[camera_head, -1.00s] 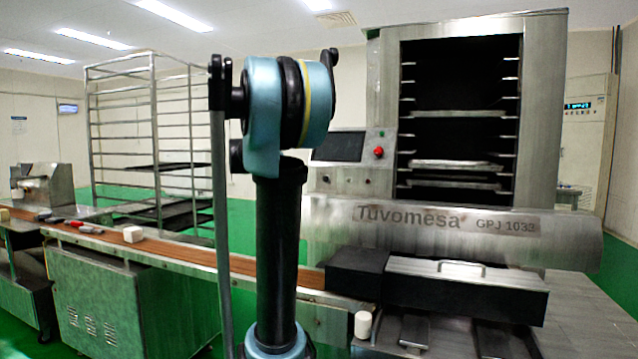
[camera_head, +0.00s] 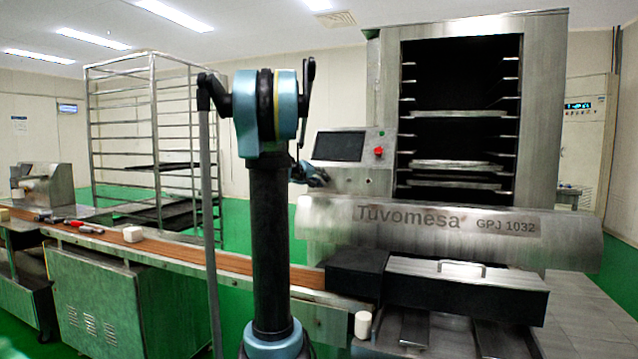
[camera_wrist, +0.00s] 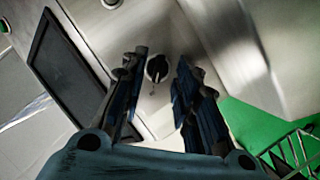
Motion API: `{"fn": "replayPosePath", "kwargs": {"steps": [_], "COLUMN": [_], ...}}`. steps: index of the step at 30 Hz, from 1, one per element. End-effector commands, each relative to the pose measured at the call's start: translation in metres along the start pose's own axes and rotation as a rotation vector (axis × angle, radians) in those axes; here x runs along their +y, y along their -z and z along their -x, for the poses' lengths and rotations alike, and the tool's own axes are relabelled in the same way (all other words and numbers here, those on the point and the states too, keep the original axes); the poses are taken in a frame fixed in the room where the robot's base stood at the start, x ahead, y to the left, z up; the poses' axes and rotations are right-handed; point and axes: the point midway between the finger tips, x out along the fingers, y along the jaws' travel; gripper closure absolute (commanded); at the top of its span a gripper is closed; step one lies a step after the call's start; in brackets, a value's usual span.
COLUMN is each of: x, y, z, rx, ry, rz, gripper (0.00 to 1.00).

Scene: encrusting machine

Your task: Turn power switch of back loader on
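The back loader is the tall steel machine (camera_head: 543,120) at the right of the head view, marked Tuvomesa. Its control panel has a dark screen (camera_head: 340,146) and a red button (camera_head: 379,152). The wrist view shows a black rotary knob (camera_wrist: 157,68) on the steel panel, beside the dark screen (camera_wrist: 67,68). My gripper (camera_wrist: 161,60) is open, with one finger on each side of the knob in that view. I cannot tell whether the fingertips reach or touch it. In the head view my gripper (camera_head: 312,174) is small, at the panel's lower left, partly hidden by my arm.
The machine's long steel cover (camera_head: 440,228) juts out below the panel. Green floor (camera_wrist: 243,125) shows at the right of the wrist view.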

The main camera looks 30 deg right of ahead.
Motion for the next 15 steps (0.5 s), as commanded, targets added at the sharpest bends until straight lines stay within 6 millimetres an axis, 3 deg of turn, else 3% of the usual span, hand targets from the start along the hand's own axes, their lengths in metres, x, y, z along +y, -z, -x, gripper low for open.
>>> {"fn": "replayPosePath", "kwargs": {"steps": [4,14,15], "x": [0.0004,0.0001,0.0001], "y": [-0.0004,-0.0004,-0.0004], "z": [-0.0093,-0.0113,-0.0112], "rx": [0.000,0.000,0.000], "ry": [0.000,0.000,0.000], "rz": [-0.001,0.000,0.000], "gripper": [0.72,0.72,0.81]}}
